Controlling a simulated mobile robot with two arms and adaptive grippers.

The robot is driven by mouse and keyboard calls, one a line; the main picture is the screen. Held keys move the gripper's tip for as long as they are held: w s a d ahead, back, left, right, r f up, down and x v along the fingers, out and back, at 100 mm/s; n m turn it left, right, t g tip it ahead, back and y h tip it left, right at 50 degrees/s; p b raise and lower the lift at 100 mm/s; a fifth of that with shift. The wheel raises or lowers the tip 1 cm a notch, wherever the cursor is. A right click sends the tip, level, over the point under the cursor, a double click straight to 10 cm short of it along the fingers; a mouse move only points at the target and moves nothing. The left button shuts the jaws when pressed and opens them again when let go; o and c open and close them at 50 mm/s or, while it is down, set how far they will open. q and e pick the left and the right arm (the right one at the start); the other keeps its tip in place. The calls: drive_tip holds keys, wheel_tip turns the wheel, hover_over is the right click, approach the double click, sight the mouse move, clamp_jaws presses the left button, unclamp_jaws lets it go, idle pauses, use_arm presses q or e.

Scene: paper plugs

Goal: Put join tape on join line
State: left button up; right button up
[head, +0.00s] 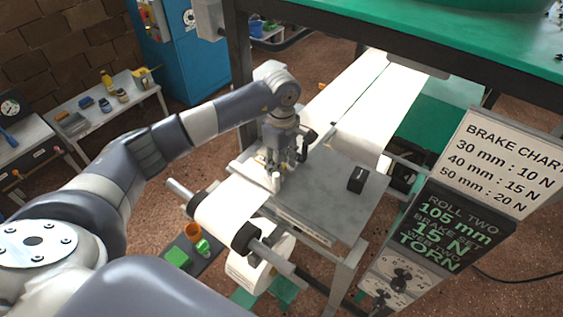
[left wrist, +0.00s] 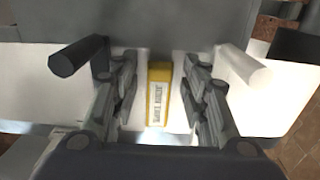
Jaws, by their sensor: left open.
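My left gripper (head: 280,178) is over the left part of the grey metal table (head: 325,195), above the white paper web. In the left wrist view its two fingers (left wrist: 160,85) are open and apart. Between them is a yellow block with a pale printed label (left wrist: 158,95), possibly the join tape; the print is too small to read surely. Gaps show between the block and both fingers. White paper (head: 232,200) runs onto the table, and more paper (head: 375,95) with a dark lengthwise line lies behind. I cannot tell which mark is the join line. My right gripper is not in view.
A small black block (head: 357,179) sits on the table's right side. A roller (head: 245,238) crosses its front left, with a paper roll (head: 258,265) below. A brake chart sign (head: 505,160) and dark panel (head: 440,228) stand at right. A green-topped frame (head: 400,35) rises behind.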

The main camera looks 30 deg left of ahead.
use_arm(q)
drive_tip(key=shift+r, duration=0.1)
drive_tip(key=shift+r+p, duration=0.2)
drive_tip(key=shift+p, duration=0.1)
wheel_tip(320, 180, up, 6)
drive_tip(key=b, duration=0.2)
drive_tip(key=shift+r+b, duration=0.1)
drive_tip(key=shift+b, duration=0.3)
drive_tip(key=shift+r, duration=0.5)
